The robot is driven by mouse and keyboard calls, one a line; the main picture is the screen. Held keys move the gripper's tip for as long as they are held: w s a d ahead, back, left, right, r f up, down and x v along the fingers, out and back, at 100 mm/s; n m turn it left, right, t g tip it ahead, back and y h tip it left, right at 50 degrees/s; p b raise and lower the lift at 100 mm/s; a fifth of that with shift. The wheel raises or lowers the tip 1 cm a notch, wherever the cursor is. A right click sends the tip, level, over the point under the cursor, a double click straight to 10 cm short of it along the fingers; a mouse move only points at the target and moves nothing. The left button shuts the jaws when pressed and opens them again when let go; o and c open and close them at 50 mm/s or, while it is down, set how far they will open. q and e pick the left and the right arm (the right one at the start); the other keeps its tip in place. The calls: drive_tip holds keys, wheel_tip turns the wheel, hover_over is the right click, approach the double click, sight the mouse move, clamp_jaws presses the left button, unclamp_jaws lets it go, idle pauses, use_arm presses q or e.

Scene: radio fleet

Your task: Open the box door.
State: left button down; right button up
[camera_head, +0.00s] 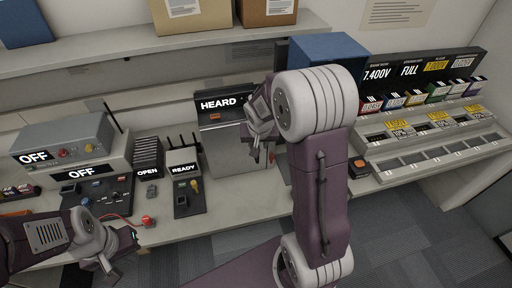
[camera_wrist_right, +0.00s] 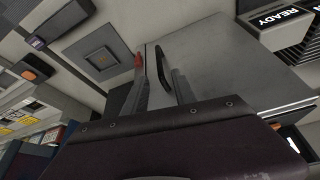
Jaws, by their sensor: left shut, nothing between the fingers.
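The grey box (camera_head: 224,142) with the HEARD sign stands on the bench in the middle of the head view. In the right wrist view its grey face (camera_wrist_right: 220,60) fills the upper right, with a dark handle (camera_wrist_right: 164,66) near its edge. My right gripper (camera_head: 258,135) is at the right side of the box. In the right wrist view its two fingers (camera_wrist_right: 160,82) stand apart, one on each side of the handle; contact is unclear. My left gripper (camera_head: 118,252) is shut and empty at the bench's front edge, low left. My right arm hides part of the box's surroundings.
A blue box (camera_head: 325,48) stands behind my right arm. A tiered rack (camera_head: 430,150) with coloured packs is at the right. Radio units marked OFF (camera_head: 65,140) and a READY charger (camera_head: 184,165) stand left of the box. A red knob (camera_head: 148,220) lies near my left gripper.

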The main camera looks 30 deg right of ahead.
hover_over(257, 161)
drive_tip(key=f, duration=0.5)
drive_tip(key=shift+w+d+f, duration=0.15)
drive_tip(key=shift+d+f, duration=0.05)
drive_tip(key=shift+f, duration=0.1)
drive_tip(key=shift+d+f, duration=0.1)
drive_tip(key=shift+f, duration=0.35)
drive_tip(key=shift+w, duration=0.15)
clamp_jaws()
drive_tip(key=shift+w, duration=0.1)
